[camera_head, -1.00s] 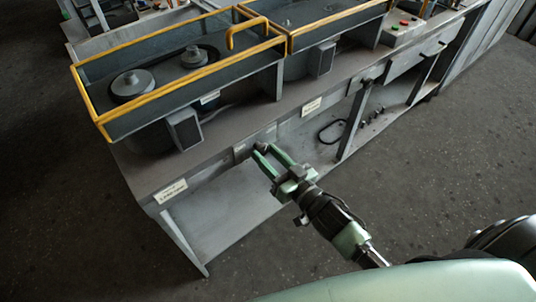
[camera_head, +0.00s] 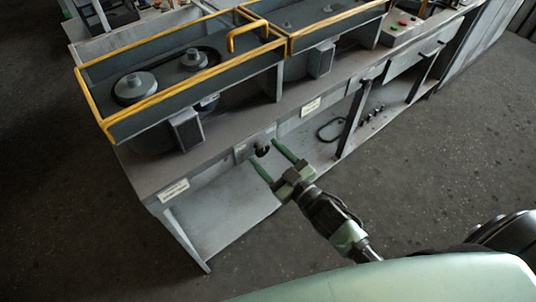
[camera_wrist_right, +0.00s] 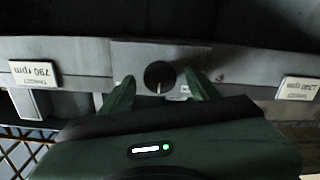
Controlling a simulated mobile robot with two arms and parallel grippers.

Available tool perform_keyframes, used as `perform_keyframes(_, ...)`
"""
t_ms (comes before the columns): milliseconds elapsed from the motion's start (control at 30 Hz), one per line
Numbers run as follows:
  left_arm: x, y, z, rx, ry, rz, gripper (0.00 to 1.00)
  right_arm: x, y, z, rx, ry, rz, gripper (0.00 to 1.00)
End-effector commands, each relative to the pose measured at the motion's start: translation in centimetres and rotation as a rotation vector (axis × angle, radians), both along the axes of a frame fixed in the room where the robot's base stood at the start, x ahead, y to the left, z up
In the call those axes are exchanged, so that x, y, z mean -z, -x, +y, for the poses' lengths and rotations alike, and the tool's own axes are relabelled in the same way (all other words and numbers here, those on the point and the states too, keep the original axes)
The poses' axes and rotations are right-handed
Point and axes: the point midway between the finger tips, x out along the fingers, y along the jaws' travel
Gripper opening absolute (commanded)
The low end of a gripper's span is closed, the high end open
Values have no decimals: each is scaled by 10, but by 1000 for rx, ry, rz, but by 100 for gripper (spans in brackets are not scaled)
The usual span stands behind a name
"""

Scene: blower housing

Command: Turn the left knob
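The knob (camera_head: 262,150) is a small dark round knob on the front edge of the grey bench. In the right wrist view the knob (camera_wrist_right: 160,77) shows dark, with a pale line pointing down in the picture, on a grey plate. My right gripper (camera_head: 266,154) is open just in front of it, with its green fingers spread. In the wrist view the fingertips (camera_wrist_right: 159,79) lie on either side of the knob, with a gap at each side. Whether either finger touches it I cannot tell. My left gripper is not in view.
White rpm labels (camera_head: 173,191) (camera_head: 311,106) sit on the bench front on both sides. Yellow-railed trays (camera_head: 150,115) stand on top. A dark upright bar (camera_head: 354,122) is to the right. The floor in front is clear.

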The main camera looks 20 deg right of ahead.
Motion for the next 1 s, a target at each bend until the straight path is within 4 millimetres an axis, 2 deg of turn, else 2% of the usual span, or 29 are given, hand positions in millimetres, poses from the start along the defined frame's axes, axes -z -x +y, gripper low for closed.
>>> perform_keyframes(267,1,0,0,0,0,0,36,1,5,-2,0,0,2,60)
perform_keyframes(700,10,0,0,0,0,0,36,2,67,-24,1,-1,3,60)
perform_keyframes(1000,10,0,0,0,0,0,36,0,74,-27,0,0,0,60)
